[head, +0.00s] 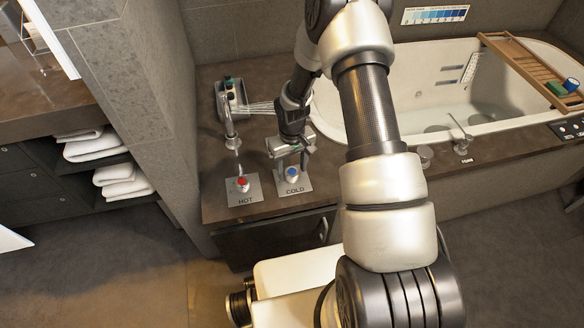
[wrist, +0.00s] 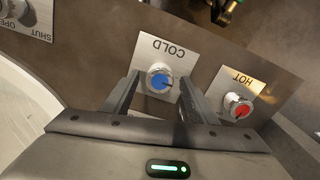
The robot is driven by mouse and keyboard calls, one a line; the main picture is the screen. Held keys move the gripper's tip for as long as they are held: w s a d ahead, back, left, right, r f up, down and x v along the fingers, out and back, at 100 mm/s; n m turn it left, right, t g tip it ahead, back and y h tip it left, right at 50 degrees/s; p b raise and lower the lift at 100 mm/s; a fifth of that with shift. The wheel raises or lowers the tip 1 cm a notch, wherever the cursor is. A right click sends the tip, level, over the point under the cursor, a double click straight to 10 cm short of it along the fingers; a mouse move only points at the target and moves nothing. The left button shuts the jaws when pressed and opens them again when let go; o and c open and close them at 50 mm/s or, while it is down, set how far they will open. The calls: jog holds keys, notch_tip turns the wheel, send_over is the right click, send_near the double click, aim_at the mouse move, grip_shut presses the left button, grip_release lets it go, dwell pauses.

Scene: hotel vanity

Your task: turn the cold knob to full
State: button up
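The cold knob (head: 292,174) is a silver knob with a blue cap on a plate marked COLD. It also shows in the wrist view (wrist: 159,79), where a small dark mark is on its blue face. My gripper (head: 293,160) is over the cold knob in the head view. In the wrist view my gripper (wrist: 155,88) is open, with one finger on each side of the knob and visible gaps between. I cannot tell how deep the fingertips reach.
The hot knob (head: 242,184), with a red cap, stands close by on its HOT plate. A faucet (head: 231,130) rises behind it. A bathtub (head: 440,95) with a wooden tray (head: 530,65) is at the right. Folded towels (head: 95,145) lie on shelves at the left.

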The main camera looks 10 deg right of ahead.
aim_at(292, 172)
jog(key=shift+r, duration=0.1)
notch_tip(292, 172, up, 17)
jog(key=p, duration=0.3)
jog(key=shift+r, duration=0.15)
dwell(0.4)
